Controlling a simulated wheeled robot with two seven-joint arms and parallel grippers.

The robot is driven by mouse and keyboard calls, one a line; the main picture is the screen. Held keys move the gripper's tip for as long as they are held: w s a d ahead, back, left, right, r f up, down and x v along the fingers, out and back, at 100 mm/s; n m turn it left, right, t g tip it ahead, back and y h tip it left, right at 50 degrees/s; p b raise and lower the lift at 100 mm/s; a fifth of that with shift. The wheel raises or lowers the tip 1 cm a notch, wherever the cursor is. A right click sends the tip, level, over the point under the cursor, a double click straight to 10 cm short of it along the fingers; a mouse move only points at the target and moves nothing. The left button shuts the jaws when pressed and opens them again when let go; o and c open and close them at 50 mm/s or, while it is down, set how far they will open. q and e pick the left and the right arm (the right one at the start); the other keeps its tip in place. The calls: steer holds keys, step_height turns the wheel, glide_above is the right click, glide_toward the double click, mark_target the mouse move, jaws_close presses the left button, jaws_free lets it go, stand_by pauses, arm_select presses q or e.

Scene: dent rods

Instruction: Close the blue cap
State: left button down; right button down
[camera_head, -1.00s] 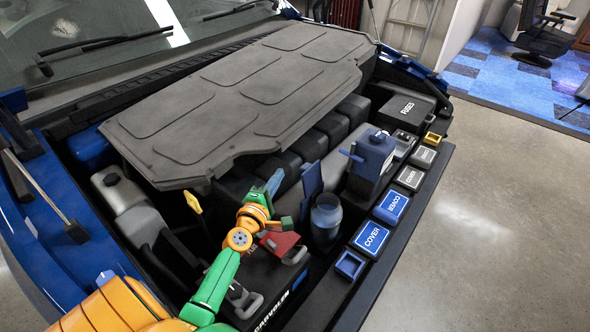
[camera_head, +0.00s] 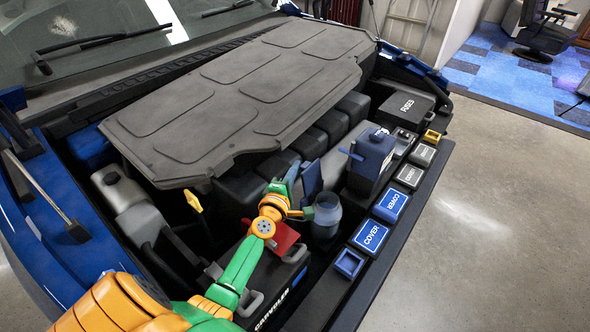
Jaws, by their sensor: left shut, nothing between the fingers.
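The blue cap (camera_head: 311,184) stands upright, open, at the back left edge of a round blue-grey reservoir neck (camera_head: 327,216), whose open mouth faces up. My left gripper (camera_head: 293,197) is shut and empty, just left of the cap. From this view I cannot tell whether it touches the cap. Part of the gripper lies in front of a red part below it. My right gripper is not in view.
A blue reservoir (camera_head: 372,160) with a side handle stands right of the neck. Blue and grey covers (camera_head: 370,237) line the front ledge. The dark engine cover (camera_head: 240,105) lies behind, and a battery (camera_head: 268,285) with grey handles lies below my arm.

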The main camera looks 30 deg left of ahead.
mark_target(303, 177)
arm_select(q)
steer(key=shift+d, duration=0.1)
steer(key=d+m+b, duration=0.1)
steer(key=m, duration=0.1)
steer(key=d+r+m+t+b, duration=0.1)
steer(key=d+m, duration=0.1)
steer(key=shift+s, duration=0.15)
steer(key=d+m+t+b, duration=0.1)
steer(key=m, duration=0.1)
steer(key=d+m+t+b, duration=0.1)
steer(key=d+m, duration=0.1)
steer(key=m, duration=0.1)
steer(key=shift+s+d, duration=0.15)
steer(key=shift+s+d+f+m+b, duration=0.15)
steer(key=shift+d+f, duration=0.15)
steer(key=shift+d, duration=0.45)
steer(key=shift+w+d+f+m+b, duration=0.15)
steer(key=shift+d+f, duration=0.1)
steer(key=shift+d, duration=0.5)
steer(key=shift+s+d, duration=0.1)
steer(key=shift+d, duration=0.05)
